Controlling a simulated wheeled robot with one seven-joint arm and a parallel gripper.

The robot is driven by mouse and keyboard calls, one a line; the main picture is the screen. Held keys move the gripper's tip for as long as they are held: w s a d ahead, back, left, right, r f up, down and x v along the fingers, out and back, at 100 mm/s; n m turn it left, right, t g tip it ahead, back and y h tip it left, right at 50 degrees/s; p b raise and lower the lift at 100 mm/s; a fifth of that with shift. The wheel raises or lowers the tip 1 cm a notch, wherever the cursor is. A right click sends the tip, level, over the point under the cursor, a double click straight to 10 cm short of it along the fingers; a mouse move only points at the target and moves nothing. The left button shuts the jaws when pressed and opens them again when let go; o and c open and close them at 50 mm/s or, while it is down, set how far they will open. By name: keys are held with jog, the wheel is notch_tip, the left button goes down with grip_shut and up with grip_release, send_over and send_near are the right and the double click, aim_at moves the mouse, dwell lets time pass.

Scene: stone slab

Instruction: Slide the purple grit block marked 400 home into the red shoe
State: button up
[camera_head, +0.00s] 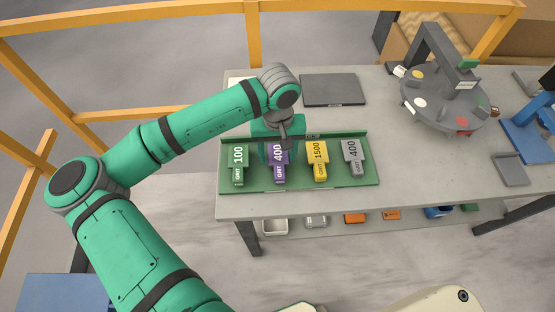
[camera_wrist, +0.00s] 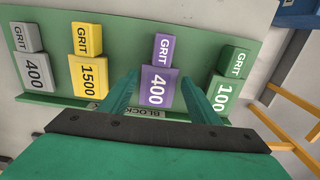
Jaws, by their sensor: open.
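The purple block marked GRIT 400 (camera_head: 279,171) sits in a green tray (camera_head: 374,165), second from the left. It also shows in the middle of the wrist view (camera_wrist: 158,84). My gripper (camera_head: 283,150) is over the tray at the purple block and hides part of it. In the wrist view my open gripper (camera_wrist: 162,80) has one finger on each side of the block; I cannot tell whether they touch it. A small red piece (camera_head: 463,121), perhaps the red shoe, lies on the front of the round grey plate (camera_head: 435,112); its shape is unclear.
The tray also holds a green 100 block (camera_head: 238,164), a yellow 1500 block (camera_head: 318,161) and a grey 400 block (camera_head: 354,157). A dark flat slab (camera_head: 334,89) lies behind. A grey arched post (camera_head: 440,50) rises at the round plate. Yellow rails (camera_head: 130,15) run behind my arm.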

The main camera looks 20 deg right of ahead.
jog(key=shift+s+d+f, duration=0.1)
jog(key=shift+f, duration=0.8)
jog(key=c, duration=1)
jog(key=shift+c, duration=0.3)
jog(key=shift+r, duration=0.15)
